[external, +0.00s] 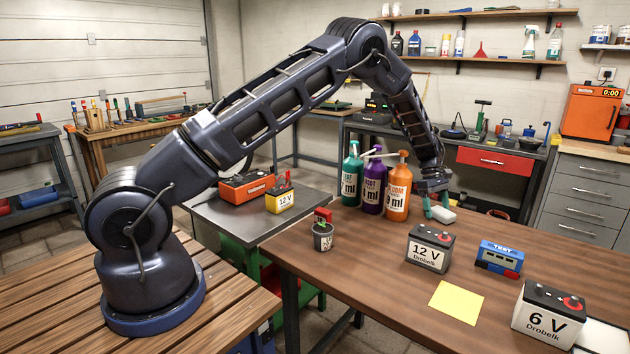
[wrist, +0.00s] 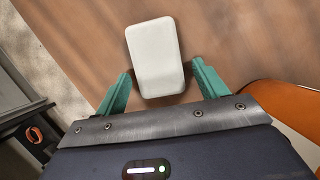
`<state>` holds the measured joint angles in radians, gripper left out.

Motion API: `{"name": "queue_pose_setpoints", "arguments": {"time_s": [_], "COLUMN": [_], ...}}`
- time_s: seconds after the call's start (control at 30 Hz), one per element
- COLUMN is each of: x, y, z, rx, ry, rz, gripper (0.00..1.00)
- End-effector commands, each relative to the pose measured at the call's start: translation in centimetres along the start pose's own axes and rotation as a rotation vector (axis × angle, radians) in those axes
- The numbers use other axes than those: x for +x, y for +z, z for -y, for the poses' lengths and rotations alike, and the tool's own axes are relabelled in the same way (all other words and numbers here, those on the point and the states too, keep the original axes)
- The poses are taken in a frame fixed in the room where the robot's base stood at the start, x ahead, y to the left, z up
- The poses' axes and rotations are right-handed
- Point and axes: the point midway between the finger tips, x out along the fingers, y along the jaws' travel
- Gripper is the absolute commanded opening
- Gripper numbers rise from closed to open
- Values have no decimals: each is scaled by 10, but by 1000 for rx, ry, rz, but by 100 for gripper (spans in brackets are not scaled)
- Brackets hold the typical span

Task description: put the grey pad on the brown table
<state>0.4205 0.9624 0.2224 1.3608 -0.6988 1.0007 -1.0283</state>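The grey pad (external: 442,215) is a small, pale, rounded block at the far part of the brown table (external: 370,236), right of the orange bottle. In the wrist view the pad (wrist: 155,57) shows against the brown tabletop (wrist: 225,35), between my two teal fingers. My gripper (external: 436,206) points down at the pad, one finger on each side. In the wrist view my gripper (wrist: 161,68) is open, with narrow gaps between the fingers and the pad's sides. Whether the pad touches the tabletop is hard to tell.
Green, purple and orange bottles (external: 397,187) stand close left of my gripper. A 12 V battery (external: 430,250), a blue tester (external: 498,257), a yellow sheet (external: 456,302), a 6 V battery (external: 547,315) and a small cup (external: 323,237) also stand on the table. The centre-left tabletop is clear.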

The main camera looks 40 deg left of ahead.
Motion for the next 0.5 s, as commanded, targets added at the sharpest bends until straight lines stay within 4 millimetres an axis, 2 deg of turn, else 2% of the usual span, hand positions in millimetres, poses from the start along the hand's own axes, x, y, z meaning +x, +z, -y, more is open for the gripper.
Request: {"name": "queue_pose_setpoints", "arguments": {"time_s": [0.3,0.5], "x": [-2,-24], "y": [1,1], "z": [0,0], "rx": [0,0], "ry": [0,2], "rz": [0,1], "gripper": [71,71]}}
